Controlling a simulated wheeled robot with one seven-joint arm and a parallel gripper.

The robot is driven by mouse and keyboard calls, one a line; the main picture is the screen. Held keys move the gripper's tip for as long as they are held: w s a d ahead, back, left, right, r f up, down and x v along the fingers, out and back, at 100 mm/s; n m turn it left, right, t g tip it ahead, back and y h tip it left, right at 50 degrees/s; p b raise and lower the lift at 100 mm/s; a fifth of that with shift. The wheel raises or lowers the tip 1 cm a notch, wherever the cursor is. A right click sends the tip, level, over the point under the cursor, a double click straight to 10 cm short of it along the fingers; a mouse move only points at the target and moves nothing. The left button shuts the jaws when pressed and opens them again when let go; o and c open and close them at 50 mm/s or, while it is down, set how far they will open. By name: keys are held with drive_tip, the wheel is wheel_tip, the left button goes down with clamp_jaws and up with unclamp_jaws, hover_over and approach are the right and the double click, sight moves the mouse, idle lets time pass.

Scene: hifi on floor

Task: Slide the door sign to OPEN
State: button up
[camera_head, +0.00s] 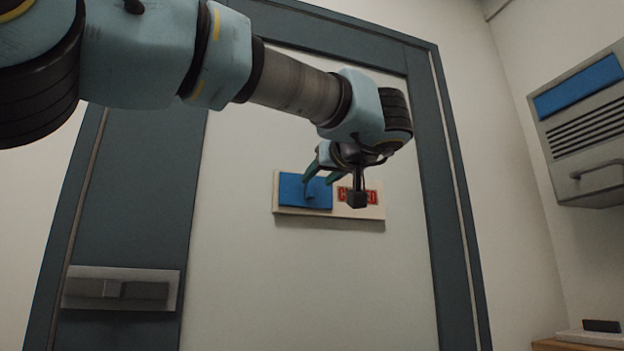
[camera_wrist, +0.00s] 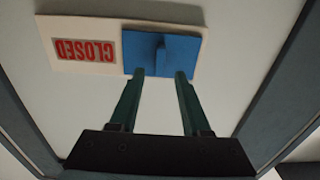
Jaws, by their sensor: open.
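The door sign (camera_head: 283,211) is a pale plate on the door with a blue sliding cover (camera_head: 292,189) over its left half. The red word CLOSED shows on the right half, partly hidden by my wrist in the head view. In the wrist view the sign (camera_wrist: 63,25) appears upside down, with CLOSED at left and the blue cover (camera_wrist: 187,55) at right. A small blue tab (camera_wrist: 160,54) stands out from the cover. My gripper (camera_wrist: 160,76) is open, its two green fingers on either side of the tab's lower end. Contact cannot be told. It also shows in the head view (camera_head: 318,178).
The pale door (camera_head: 260,280) has a dark blue-grey frame (camera_head: 445,200). A grey latch plate (camera_head: 122,289) is at lower left. A grey wall cabinet (camera_head: 588,130) with a handle hangs at right, above a shelf with a small dark object (camera_head: 601,326).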

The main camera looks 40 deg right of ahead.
sight(311, 185)
drive_tip(key=p+x, duration=0.1)
drive_tip(key=x, duration=0.3)
drive_tip(key=shift+w+d, duration=0.2)
drive_tip(key=shift+w, duration=0.2)
clamp_jaws()
idle(1.1)
